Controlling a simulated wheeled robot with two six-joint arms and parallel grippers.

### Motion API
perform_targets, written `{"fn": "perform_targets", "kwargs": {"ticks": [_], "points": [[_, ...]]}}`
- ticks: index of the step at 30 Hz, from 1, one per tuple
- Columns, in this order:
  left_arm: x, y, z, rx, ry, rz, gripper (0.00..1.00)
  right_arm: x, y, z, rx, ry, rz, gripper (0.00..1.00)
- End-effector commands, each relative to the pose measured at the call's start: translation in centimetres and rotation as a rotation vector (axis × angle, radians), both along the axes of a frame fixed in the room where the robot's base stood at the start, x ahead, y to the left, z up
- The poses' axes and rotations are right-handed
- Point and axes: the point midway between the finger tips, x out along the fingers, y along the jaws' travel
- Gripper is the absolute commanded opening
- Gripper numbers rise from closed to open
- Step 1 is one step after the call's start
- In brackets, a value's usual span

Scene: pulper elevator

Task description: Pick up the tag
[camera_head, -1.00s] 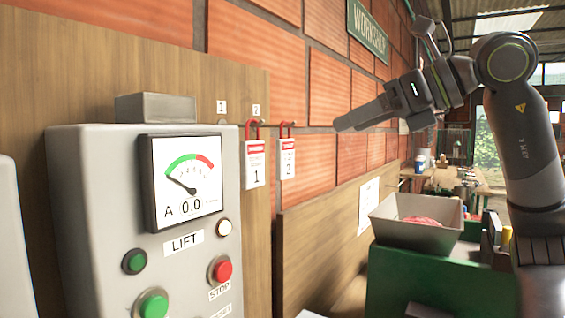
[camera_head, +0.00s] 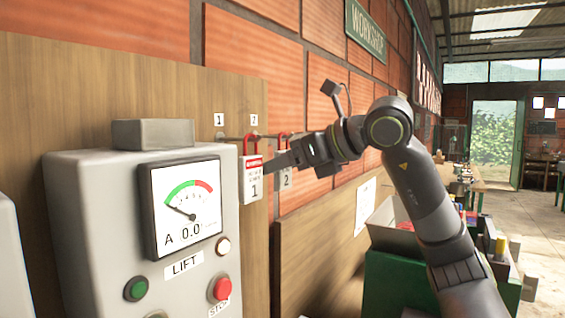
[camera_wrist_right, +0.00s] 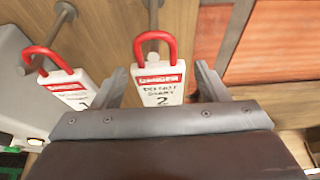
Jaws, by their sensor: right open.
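Two white tags with red headers and red shackles hang side by side from pegs on the wooden board. The tag marked 1 (camera_head: 253,180) is nearer, and the tag marked 2 (camera_head: 286,181) is partly hidden behind my right gripper (camera_head: 272,166). In the right wrist view, tag 2 (camera_wrist_right: 161,88) appears between the two fingers of my open right gripper (camera_wrist_right: 160,82), with gaps on both sides. Tag 1 (camera_wrist_right: 67,92) hangs to the left, outside the fingers, its lower right close to the left finger. My left gripper is out of view.
A grey LIFT control box (camera_head: 100,215) with a meter and buttons stands close on the left. A brick wall (camera_head: 325,90) runs behind the board. A green cabinet (camera_head: 395,285) with a metal tray (camera_head: 383,220) is at lower right. Open floor lies at far right.

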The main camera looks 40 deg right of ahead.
Motion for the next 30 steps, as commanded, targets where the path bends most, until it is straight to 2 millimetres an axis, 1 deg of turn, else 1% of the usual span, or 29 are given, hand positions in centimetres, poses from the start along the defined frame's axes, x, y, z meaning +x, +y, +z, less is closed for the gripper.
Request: {"fn": "perform_targets", "kwargs": {"ticks": [3, 8, 11, 18, 19, 20, 30], "points": [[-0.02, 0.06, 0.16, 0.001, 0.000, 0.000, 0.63, 0.37, 0.15, -0.19, 0.000, 0.000, -0.001, 0.67], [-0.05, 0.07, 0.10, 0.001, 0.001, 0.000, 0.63, 0.36, 0.14, -0.22, -0.001, -0.001, -0.001, 0.67], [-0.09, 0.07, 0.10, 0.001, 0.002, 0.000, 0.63, 0.35, 0.14, -0.21, -0.001, -0.001, -0.001, 0.57], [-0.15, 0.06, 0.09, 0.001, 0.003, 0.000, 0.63, 0.34, 0.14, -0.19, 0.000, 0.000, -0.001, 0.25], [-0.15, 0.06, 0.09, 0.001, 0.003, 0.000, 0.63, 0.33, 0.14, -0.19, 0.000, 0.000, -0.001, 0.21], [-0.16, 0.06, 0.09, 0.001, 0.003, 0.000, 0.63, 0.33, 0.14, -0.18, 0.000, 0.000, -0.001, 0.20], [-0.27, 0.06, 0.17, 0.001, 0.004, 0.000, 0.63, 0.32, 0.10, -0.08, -0.001, -0.001, -0.001, 0.19]]}}
